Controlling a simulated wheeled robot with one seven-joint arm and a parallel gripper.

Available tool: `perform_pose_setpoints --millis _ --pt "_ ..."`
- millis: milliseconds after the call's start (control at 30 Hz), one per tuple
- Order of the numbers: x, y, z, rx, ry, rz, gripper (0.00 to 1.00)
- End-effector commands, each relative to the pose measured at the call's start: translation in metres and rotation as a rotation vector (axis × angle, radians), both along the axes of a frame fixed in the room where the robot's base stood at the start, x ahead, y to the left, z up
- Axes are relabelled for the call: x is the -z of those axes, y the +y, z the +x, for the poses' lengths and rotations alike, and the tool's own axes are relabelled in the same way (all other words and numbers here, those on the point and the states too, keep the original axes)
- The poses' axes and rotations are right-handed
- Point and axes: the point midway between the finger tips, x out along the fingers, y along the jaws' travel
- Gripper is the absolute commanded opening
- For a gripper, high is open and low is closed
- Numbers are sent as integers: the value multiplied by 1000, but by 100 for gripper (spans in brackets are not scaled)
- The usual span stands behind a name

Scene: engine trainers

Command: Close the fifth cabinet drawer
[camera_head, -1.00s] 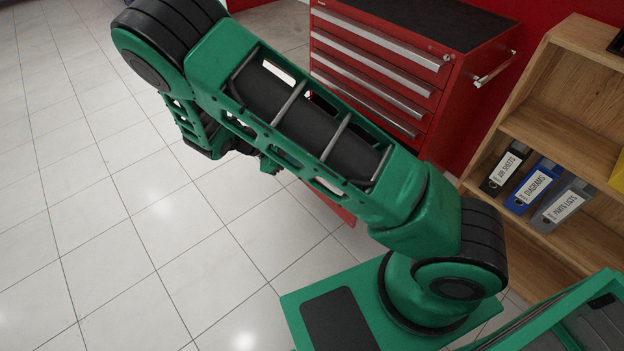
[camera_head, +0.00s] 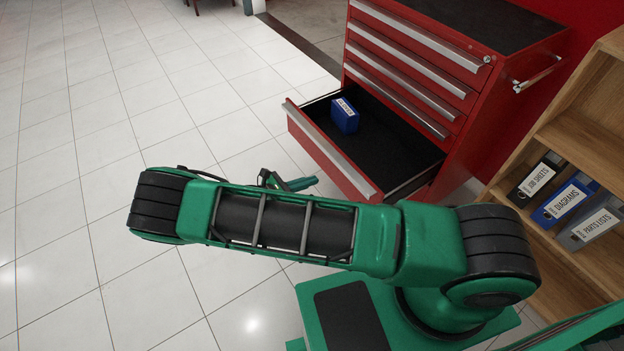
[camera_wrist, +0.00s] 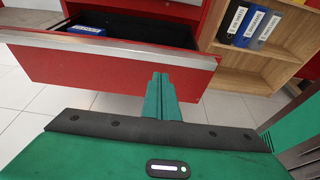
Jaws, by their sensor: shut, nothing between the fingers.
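The red cabinet (camera_head: 500,120) stands at the upper right in the head view, with several drawers shut. One low drawer (camera_head: 335,160) is pulled well out, with a black liner and a silver front edge. A blue box (camera_head: 345,116) with a white label stands inside it. In the wrist view the open drawer's red front (camera_wrist: 110,72) spans the upper left, and part of the blue box (camera_wrist: 87,31) shows inside. My gripper (camera_head: 305,184) is shut and empty in front of the drawer. Its fingers (camera_wrist: 160,82) overlap the drawer front in the wrist view; I cannot tell if they touch.
A wooden shelf (camera_head: 550,135) with black, blue and grey binders (camera_head: 565,200) stands right of the cabinet. A side handle (camera_head: 537,75) sticks out from the cabinet. The tiled floor (camera_head: 120,80) to the left is clear.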

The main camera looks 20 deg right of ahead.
Motion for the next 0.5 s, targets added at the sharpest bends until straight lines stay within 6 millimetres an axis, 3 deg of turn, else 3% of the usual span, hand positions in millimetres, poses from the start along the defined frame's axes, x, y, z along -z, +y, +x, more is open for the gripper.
perform_pose_setpoints --millis 367,500 --pt "21 -65 20 3 1 0 0" --pt "20 -84 27 3 -1 0 0"
